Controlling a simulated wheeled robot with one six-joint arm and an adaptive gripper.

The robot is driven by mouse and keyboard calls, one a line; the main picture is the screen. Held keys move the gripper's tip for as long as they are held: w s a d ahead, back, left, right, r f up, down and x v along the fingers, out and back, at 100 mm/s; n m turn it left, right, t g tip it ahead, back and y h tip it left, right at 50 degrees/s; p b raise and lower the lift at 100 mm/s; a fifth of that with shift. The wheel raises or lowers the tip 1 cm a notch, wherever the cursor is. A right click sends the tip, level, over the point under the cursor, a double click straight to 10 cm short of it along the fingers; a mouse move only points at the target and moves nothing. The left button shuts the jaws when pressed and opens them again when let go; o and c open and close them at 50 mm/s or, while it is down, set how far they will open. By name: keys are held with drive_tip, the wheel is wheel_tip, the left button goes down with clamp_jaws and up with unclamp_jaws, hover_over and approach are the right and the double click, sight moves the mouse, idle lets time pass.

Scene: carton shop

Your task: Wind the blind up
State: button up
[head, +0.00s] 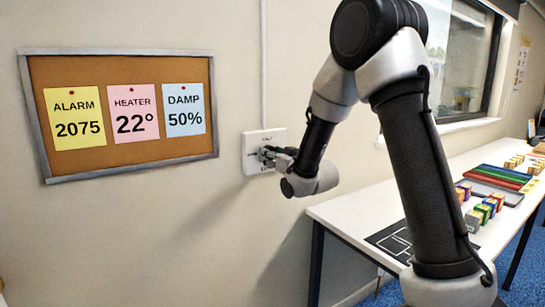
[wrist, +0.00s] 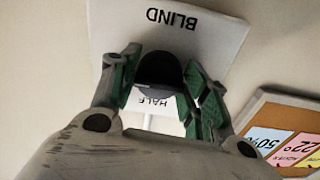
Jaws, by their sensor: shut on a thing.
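A white wall plate (head: 250,153) is on the wall to the right of the cork board. In the wrist view the plate (wrist: 205,22) shows upside down, with the words BLIND and HALF on it. My gripper (head: 270,154) is at the plate in the head view. In the wrist view my gripper (wrist: 160,88) is shut on a dark rounded knob (wrist: 158,72), one green-padded finger on each side. The fingers hide part of the knob and the lettering. The window (head: 462,65) is at the upper right, partly behind my arm.
A cork board (head: 185,147) with alarm, heater and damp notes hangs left of the plate. A white table (head: 345,213) with trays and several small coloured cartons (head: 488,208) stands at the right, below the window. The wall below the plate is clear.

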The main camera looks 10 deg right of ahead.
drive_tip(key=shift+m, duration=0.3)
drive_tip(key=o, duration=1)
drive_tip(key=v, duration=0.7)
drive_tip(key=shift+s, duration=0.25)
